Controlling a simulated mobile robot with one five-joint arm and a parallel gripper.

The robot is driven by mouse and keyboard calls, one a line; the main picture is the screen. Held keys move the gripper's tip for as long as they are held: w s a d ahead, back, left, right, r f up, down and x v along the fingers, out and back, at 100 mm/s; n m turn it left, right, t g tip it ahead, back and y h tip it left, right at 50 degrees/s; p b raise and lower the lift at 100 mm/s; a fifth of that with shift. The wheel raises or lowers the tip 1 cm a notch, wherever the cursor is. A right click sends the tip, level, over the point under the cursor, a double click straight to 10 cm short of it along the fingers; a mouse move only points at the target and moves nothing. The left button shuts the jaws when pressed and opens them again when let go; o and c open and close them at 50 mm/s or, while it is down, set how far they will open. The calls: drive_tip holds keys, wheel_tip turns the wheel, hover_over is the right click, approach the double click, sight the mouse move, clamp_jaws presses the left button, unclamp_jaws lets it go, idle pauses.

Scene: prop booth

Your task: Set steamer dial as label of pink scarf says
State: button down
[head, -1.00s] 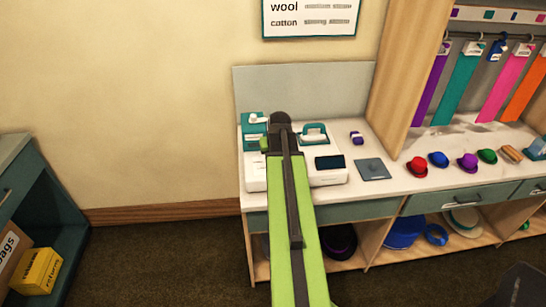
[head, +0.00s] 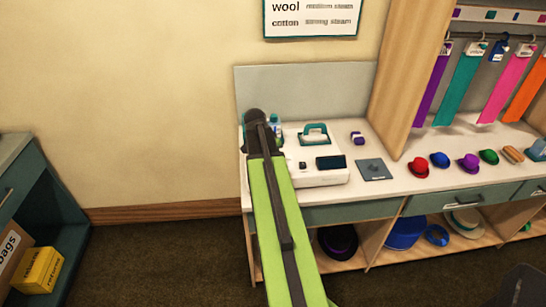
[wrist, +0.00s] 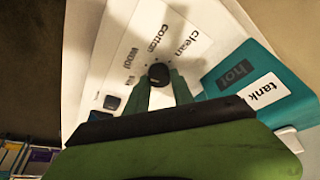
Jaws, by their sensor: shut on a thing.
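I cannot make out where the dial points. My gripper (wrist: 162,86) is shut on the dial, with a green finger on each side. In the head view my arm hides the dial and fingertips. The pink scarf (head: 508,82) hangs on the rail at the right; its white label (head: 527,50) is too small to read.
A teal "hot tank" box (wrist: 240,78) stands beside the dial. A wall chart (head: 310,15) reads wool medium steam, cotton strong steam. A grey plate (head: 373,169), a purple item (head: 357,138) and several small hats lie to the right. A wooden partition (head: 405,85) rises from the counter.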

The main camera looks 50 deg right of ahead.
drive_tip(key=shift+w+a+m+g, duration=0.1)
drive_tip(key=shift+m+g, duration=0.2)
drive_tip(key=shift+m, duration=0.5)
drive_tip(key=c, duration=1.1)
unclamp_jaws()
drive_tip(key=p+v, duration=1.6)
drive_tip(key=v, duration=0.1)
drive_tip(key=shift+w+r, duration=0.15)
drive_tip(key=shift+r, duration=0.1)
